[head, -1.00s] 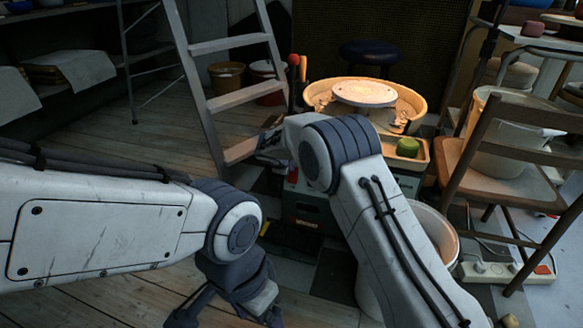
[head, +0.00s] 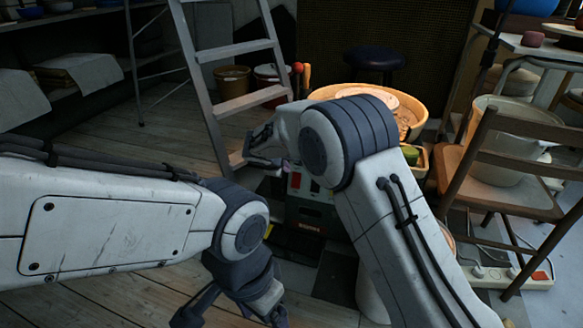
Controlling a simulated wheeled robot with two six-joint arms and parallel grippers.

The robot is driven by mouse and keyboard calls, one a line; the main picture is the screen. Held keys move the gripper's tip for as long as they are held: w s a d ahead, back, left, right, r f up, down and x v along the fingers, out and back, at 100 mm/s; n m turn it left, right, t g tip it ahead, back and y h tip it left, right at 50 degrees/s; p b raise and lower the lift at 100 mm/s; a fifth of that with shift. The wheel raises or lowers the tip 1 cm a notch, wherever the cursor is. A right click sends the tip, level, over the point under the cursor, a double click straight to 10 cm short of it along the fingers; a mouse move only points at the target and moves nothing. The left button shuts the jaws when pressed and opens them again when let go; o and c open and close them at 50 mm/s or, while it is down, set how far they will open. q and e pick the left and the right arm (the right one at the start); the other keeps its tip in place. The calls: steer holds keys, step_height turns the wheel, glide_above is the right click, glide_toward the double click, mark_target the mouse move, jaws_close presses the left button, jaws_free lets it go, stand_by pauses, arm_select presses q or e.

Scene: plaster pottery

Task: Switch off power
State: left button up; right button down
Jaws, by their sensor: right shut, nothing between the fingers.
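The pottery wheel has a lit tan basin (head: 425,98) and a dark green front box (head: 305,222). My right arm hides part of the basin and box. My left gripper (head: 232,312) hangs open and empty at the bottom of the view. A white power strip (head: 510,275) with plugs and a red switch (head: 540,275) lies on the floor at right.
A stepladder (head: 228,105) stands just left of the wheel. A red-knobbed lever (head: 297,68) rises behind my right gripper. A wooden chair (head: 515,195) stands at right, close to the power strip. The wooden floor at left is open.

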arm_select(q)
steer(key=shift+d+r+p, duration=0.15)
steer(key=shift+r+p, duration=0.6)
steer(key=shift+r, duration=0.4)
arm_select(e)
steer(key=shift+w+d+r+v, duration=0.1)
steer(key=shift+v, duration=0.65)
steer(key=shift+w+d+r+v, duration=0.1)
steer(key=shift+d+v, duration=0.05)
steer(key=shift+v, duration=0.55)
steer(key=shift+w+d+r+v, duration=0.1)
steer(key=shift+r+v, duration=0.05)
steer(key=shift+v, duration=0.6)
steer(key=shift+f, duration=0.1)
